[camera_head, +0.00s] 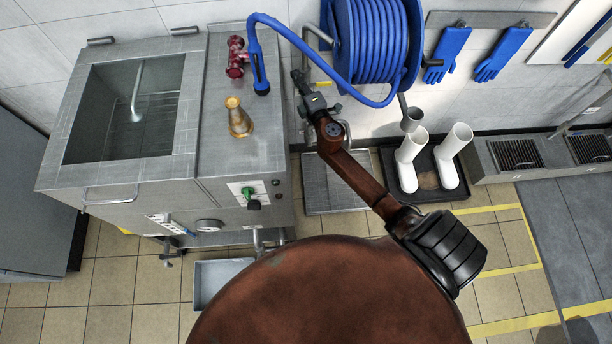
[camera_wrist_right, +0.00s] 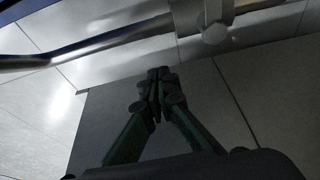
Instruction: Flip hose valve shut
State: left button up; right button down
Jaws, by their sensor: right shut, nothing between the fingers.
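The blue hose (camera_head: 372,45) is wound on a reel on the wall, and its loose end runs left to a blue nozzle (camera_head: 260,75) on the steel machine's top. A small yellow lever (camera_head: 322,84), seemingly the hose valve's, shows on the pipework left of the reel, just beside my right gripper (camera_head: 298,78). The gripper is shut and empty; I cannot tell whether it touches the valve. In the right wrist view my shut fingers (camera_wrist_right: 159,78) point at the wall, below a metal pipe (camera_wrist_right: 120,38) with a pale fitting (camera_wrist_right: 213,30). My left gripper is out of view.
Blue gloves (camera_head: 447,52) hang right of the reel.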

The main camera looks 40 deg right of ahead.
jog(key=a+v, duration=0.2)
jog(key=v, duration=0.8)
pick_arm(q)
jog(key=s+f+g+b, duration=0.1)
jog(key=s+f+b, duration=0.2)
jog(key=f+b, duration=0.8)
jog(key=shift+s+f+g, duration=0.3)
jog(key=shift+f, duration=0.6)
pick_arm(e)
jog(key=s+a+f+m+g+y, duration=0.1)
jog(key=s+f, duration=0.3)
jog(key=f, duration=0.6)
jog(key=s+a+f+m+g+y, duration=0.1)
jog(key=s+a+f+m+y, duration=0.1)
jog(key=f, duration=0.9)
jog(key=s+a+f+m+g+y, duration=0.1)
jog(key=s+a+f, duration=0.3)
jog(key=f, duration=0.7)
jog(key=shift+s+a+f+g+y, duration=0.2)
jog(key=shift+s+a+g+y, duration=0.25)
jog(key=shift+s, duration=0.4)
